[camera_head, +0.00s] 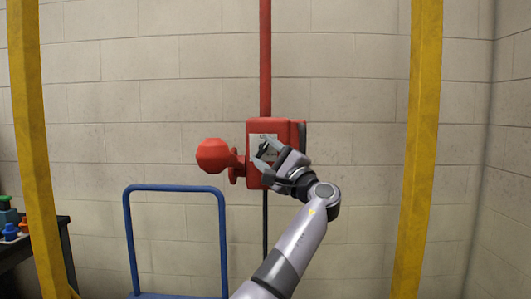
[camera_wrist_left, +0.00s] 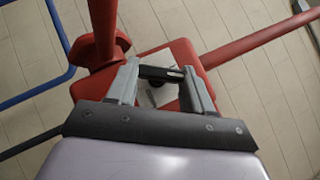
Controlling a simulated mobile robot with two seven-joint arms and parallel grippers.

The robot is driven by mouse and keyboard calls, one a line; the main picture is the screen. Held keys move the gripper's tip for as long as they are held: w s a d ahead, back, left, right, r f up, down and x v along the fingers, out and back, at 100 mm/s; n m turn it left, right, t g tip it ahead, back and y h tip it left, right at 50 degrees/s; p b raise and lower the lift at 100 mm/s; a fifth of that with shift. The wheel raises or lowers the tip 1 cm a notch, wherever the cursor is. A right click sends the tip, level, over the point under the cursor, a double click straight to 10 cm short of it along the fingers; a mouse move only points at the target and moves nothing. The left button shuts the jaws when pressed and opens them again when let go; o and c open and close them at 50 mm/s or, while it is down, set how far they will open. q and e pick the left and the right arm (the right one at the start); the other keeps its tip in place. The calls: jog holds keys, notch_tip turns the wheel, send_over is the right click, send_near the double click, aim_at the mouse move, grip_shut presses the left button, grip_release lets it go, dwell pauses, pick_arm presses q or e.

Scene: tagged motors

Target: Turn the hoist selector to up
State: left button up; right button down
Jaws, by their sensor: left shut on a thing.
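The hoist (camera_head: 284,127) is a red box hanging on a red pole, with a pale plate (camera_head: 254,141) on its front. The black hoist selector (camera_head: 263,151) sits on that plate and is partly hidden by my gripper. My left gripper (camera_head: 266,153) reaches up to the plate from the lower right and is shut on the selector. In the left wrist view the selector (camera_wrist_left: 162,73) is a dark bar between the two fingertips, over the pale plate. Any marks on the plate are too small to read. My right gripper is out of view.
A red knobbed part (camera_head: 213,155) sticks out to the left of the hoist. Yellow posts (camera_head: 418,150) stand on both sides. A blue cart handle (camera_head: 176,187) stands below left. A dark table (camera_head: 60,233) at the far left holds coloured parts. A block wall is behind.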

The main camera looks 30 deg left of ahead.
pick_arm(q)
jog(key=n+g+h+p, duration=0.1)
jog(key=n+p, duration=0.1)
jog(key=n+g+h+p, duration=0.1)
jog(key=n+p, duration=0.1)
jog(key=shift+d+r, duration=0.15)
jog(key=shift+r, duration=0.25)
jog(key=shift+n+g+h+p, duration=0.3)
jog(key=shift+n+h+p, duration=0.4)
jog(key=shift+h+p, duration=0.1)
jog(key=shift+f, duration=0.1)
jog(key=shift+n+h+p, duration=0.3)
jog(key=o, duration=0.8)
jog(key=shift+c, duration=0.2)
